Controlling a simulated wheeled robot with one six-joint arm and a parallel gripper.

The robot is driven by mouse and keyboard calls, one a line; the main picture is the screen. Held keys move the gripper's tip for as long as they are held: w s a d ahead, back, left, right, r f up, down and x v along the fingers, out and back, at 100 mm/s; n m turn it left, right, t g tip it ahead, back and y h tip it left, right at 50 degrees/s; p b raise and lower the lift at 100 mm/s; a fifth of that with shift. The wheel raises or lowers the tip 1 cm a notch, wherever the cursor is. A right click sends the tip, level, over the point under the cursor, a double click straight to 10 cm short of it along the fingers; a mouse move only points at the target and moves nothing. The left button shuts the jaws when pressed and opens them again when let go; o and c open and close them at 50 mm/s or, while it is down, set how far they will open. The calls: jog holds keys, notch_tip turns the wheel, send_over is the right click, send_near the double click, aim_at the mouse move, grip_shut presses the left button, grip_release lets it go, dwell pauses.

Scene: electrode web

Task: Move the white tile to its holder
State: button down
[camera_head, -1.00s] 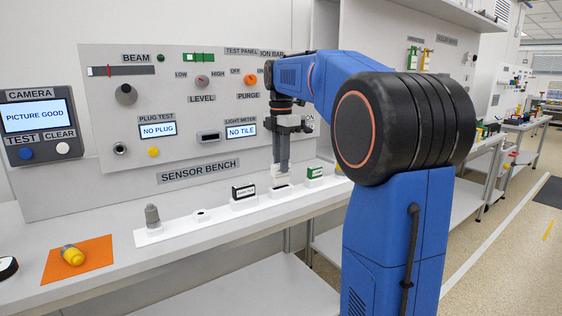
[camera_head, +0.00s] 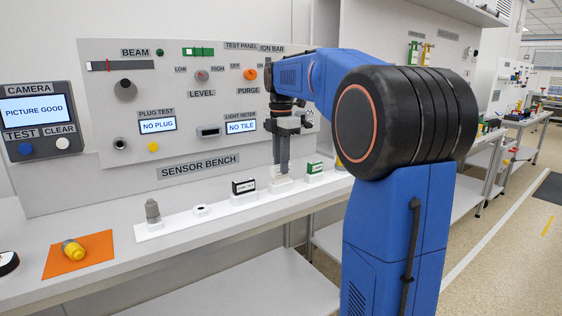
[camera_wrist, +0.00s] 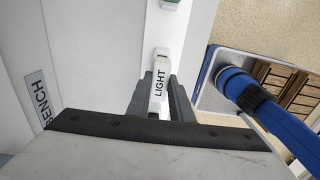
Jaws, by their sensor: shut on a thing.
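The white tile (camera_wrist: 159,90), labelled LIGHT, is between the two dark fingers of my gripper (camera_wrist: 158,100) in the wrist view. In the head view my gripper (camera_head: 281,170) is shut and points down at the white holder (camera_head: 281,185) on the strip. The tile's lower end is at the holder, mostly hidden by the fingers. I cannot tell how deep it sits. The dark tile (camera_head: 244,187) stands in its own white holder to the left. A green tile (camera_head: 314,168) stands in a holder to the right.
The white strip (camera_head: 180,224) also bears a grey plug (camera_head: 152,211) and a ring-shaped seat (camera_head: 201,210). A yellow plug (camera_head: 73,249) lies on an orange mat (camera_head: 92,262). The test panel (camera_head: 190,85) rises close behind; the light meter (camera_head: 241,127) reads NO TILE.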

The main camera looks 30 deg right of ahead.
jog(key=shift+f, duration=0.95)
jog(key=c, duration=1.5)
grip_release()
notch_tip(320, 180, up, 17)
jog(key=shift+r, duration=0.2)
jog(key=s+a+f+m+t, duration=0.3)
jog(key=s+a+f+m, duration=0.75)
jog(key=s+f, duration=0.45)
jog(key=s+a+f+m, duration=0.1)
jog(key=s+f+m, duration=0.1)
jog(key=s+f, duration=0.3)
jog(key=s+a+f+m+t, duration=0.1)
jog(key=s+a+f+m, duration=0.1)
jog(key=s+f, duration=0.3)
jog(key=s+a+f+m, duration=0.2)
jog(key=s+f+m, duration=0.2)
jog(key=f, duration=0.6)
jog(key=shift+s+a+t, duration=0.15)
jog(key=shift+s+t, duration=0.25)
jog(key=shift+s, duration=0.2)
